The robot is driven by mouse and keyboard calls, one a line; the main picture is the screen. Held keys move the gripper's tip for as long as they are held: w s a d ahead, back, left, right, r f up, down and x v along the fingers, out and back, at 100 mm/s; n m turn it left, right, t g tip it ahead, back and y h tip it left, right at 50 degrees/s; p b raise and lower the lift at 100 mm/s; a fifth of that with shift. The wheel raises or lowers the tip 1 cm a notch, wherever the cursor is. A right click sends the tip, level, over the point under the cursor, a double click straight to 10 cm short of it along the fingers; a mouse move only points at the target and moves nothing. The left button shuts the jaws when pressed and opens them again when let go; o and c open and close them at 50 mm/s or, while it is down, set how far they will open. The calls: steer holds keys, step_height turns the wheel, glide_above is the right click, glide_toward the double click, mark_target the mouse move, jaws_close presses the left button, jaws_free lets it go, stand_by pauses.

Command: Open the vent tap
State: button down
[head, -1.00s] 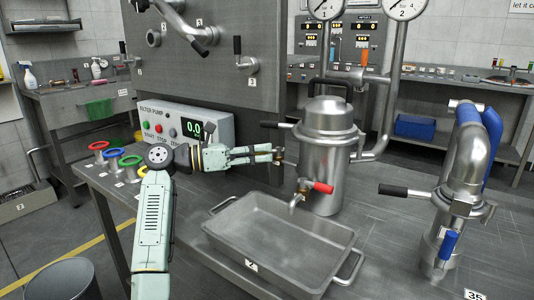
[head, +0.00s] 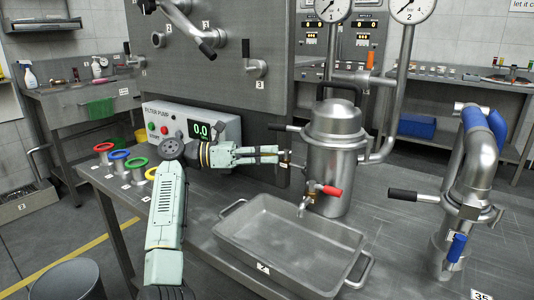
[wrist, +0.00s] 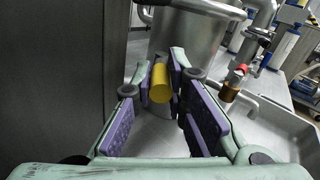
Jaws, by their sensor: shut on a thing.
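The steel jacketed vessel (head: 334,150) stands on the bench behind the tray. My gripper (head: 283,157) reaches in from the left, its fingers level, at the vessel's left side. In the wrist view it is shut on a yellow cylindrical tap handle (wrist: 160,86), seen end-on between the purple-padded fingers. I take this as the vent tap; no label on it is readable. Its joint with the vessel is hidden. A red-handled tap (head: 325,190) sits low on the vessel's front, apart from my gripper; it also shows in the wrist view (wrist: 237,74).
A steel tray (head: 240,243) lies under the red tap's spout. A grey panel (head: 235,85) rises close behind my arm. The filter pump box (head: 190,127) and coloured rings (head: 136,163) are at the left. A bent pipe with a black handle (head: 403,194) stands at the right.

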steer(key=shift+f, duration=0.1)
steer(key=c, duration=1.6)
jaws_free()
steer(key=shift+o, duration=0.2)
steer(key=s+a, duration=0.1)
steer(key=a, duration=1.1)
steer(key=shift+s, duration=0.3)
steer(key=shift+c, duration=0.5)
